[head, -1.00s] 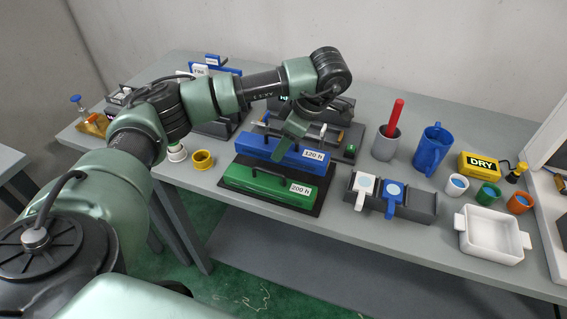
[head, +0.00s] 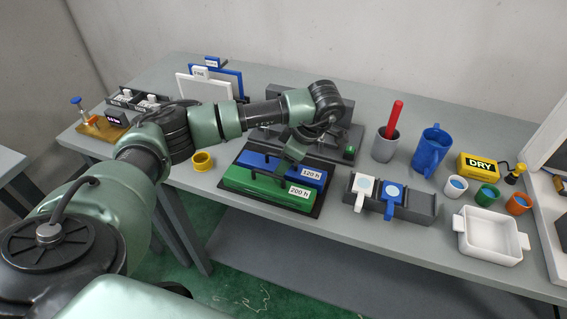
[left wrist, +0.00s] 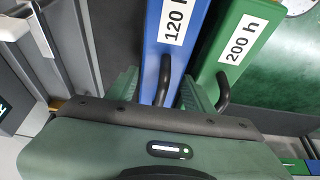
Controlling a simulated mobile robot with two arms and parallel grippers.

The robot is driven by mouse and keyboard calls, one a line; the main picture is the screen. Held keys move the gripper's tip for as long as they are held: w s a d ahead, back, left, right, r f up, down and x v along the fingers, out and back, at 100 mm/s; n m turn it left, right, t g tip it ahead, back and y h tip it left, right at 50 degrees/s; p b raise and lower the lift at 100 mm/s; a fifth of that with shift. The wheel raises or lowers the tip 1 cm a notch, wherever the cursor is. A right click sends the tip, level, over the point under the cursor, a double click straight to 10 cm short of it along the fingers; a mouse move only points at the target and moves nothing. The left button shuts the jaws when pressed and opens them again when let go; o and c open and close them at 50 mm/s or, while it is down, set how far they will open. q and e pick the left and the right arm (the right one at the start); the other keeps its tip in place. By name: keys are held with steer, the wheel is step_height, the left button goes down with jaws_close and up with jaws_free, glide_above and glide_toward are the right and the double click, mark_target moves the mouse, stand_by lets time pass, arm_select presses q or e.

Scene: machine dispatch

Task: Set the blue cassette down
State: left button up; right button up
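The blue cassette (head: 262,163), labelled 120 h, sits on a black mat (head: 318,207) just behind the green cassette (head: 262,186), labelled 200 h. In the left wrist view the blue cassette (left wrist: 153,55) and its black handle (left wrist: 163,82) show between the fingers, with the green cassette (left wrist: 225,50) to the right. My right gripper is not in view.
A grey machine fixture (head: 340,110) stands behind the cassettes. A yellow ring (head: 203,161) is to the left. A grey holder (head: 418,208) with white and blue tools, a grey cup (head: 386,145), a blue jug (head: 432,150) and a white tray (head: 490,240) are to the right.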

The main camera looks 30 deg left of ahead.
arm_select(q)
steer(key=shift+r, duration=0.1)
steer(key=v, duration=1.2)
steer(key=shift+s+a, duration=0.15)
